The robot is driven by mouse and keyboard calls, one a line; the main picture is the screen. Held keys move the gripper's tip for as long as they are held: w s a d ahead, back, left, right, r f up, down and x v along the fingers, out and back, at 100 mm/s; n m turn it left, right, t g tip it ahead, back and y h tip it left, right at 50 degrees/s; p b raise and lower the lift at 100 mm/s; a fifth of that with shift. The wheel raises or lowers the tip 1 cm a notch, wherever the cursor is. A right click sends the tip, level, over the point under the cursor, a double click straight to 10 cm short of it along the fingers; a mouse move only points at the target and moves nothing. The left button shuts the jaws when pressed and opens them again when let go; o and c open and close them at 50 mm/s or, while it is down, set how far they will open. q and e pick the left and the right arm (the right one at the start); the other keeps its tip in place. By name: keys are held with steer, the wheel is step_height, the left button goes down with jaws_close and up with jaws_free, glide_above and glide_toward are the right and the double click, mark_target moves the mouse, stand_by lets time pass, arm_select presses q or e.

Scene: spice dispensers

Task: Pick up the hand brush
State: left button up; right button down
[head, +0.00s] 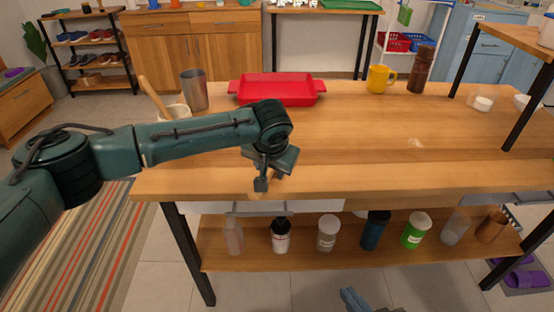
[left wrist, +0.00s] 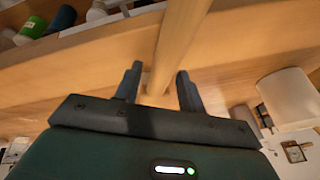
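My left gripper (head: 272,180) is over the front edge of the wooden table (head: 360,178). In the left wrist view its two fingers (left wrist: 158,88) are apart. A light wooden bar, apparently the hand brush's handle (left wrist: 182,40), runs between the fingers; I cannot tell whether they touch it. No bristles are visible. In the head view the gripper hides most of this spot.
A red tray (head: 275,101), a metal cup (head: 194,90), a yellow mug (head: 379,79) and a brown grinder (head: 421,70) stand towards the table's back. Several bottles, including a green one (head: 416,230), stand on the lower shelf. The table's middle right is mostly clear.

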arm_select(q)
jaws_close()
step_height(320, 180, up, 10)
steer(key=p, duration=0.1)
stand_by(0.6)
